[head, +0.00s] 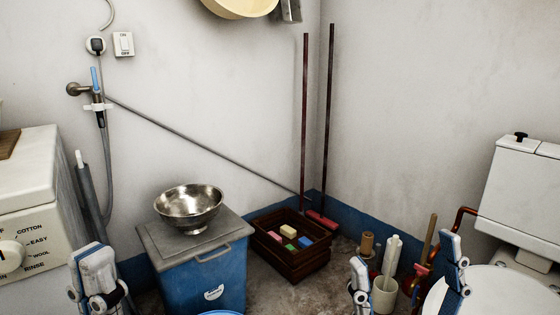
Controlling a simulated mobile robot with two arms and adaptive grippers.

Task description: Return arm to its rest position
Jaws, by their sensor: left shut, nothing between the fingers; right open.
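My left gripper (94,256) is at the lower left, in front of the washing machine and left of the blue bin. Its fingers are shut together with nothing between them. My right gripper (403,248) is at the lower right, its two fingers spread wide apart. The white cup with a brush shows between its fingers in the picture, but nothing is visibly held. Most of both arms is out of view below the frame.
A blue bin (205,278) carries a metal bowl (189,206). A wooden crate (293,272) with several coloured blocks stands right of it. The washing machine (30,215) is at left, the toilet (515,185) at right. Two long poles lean in the corner.

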